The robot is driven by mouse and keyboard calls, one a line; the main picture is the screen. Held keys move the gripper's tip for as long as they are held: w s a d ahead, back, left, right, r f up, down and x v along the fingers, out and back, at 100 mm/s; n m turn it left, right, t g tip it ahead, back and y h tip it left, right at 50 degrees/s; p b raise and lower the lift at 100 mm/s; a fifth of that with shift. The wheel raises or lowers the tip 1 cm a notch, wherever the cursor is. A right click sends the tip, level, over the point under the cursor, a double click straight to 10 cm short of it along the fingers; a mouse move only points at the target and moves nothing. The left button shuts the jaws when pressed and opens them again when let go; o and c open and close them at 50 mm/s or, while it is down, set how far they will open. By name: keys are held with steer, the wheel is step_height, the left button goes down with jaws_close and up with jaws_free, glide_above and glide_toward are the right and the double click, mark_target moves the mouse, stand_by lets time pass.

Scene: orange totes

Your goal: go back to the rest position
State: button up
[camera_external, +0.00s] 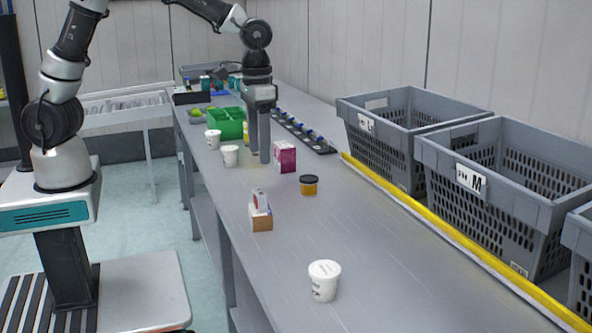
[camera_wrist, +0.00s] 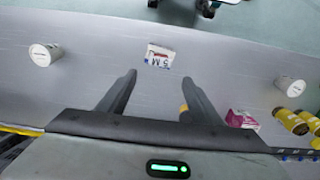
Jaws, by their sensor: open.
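My gripper (camera_external: 259,157) points down above the grey bench, its two fingers apart with nothing between them. In the external view it is between a white tub (camera_external: 230,156) and a magenta box (camera_external: 285,156). In the wrist view my gripper (camera_wrist: 158,78) shows both dark fingers spread. A small box with a white and red label (camera_wrist: 160,56) lies beyond the fingertips. I cannot tell exactly how high the fingertips are above the bench.
White tubs (camera_external: 324,280), an orange jar with a dark lid (camera_external: 308,185) and a small brown box (camera_external: 261,219) stand along the bench. A green bin (camera_external: 226,122) is farther back. Grey crates (camera_external: 480,150) line the right side behind a yellow edge strip (camera_external: 450,237).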

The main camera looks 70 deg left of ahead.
steer(key=s+a+r+t+p, duration=0.1)
steer(key=s+a+r, duration=0.25)
steer(key=r, duration=0.25)
steer(key=s+a+r+t+p, duration=0.1)
steer(key=s+a+r+p, duration=0.15)
steer(key=s+r, duration=0.35)
steer(key=s+a+r+t+p, duration=0.1)
steer(key=s+a+r, duration=0.1)
steer(key=s, duration=0.3)
steer(key=s+a+r+t+p, duration=0.1)
steer(key=s+a+r+t, duration=0.1)
steer(key=s, duration=0.4)
step_height(320, 180, up, 2)
steer(key=shift+a+r, duration=0.15)
steer(key=shift+a, duration=0.6)
steer(key=shift+s, duration=0.1)
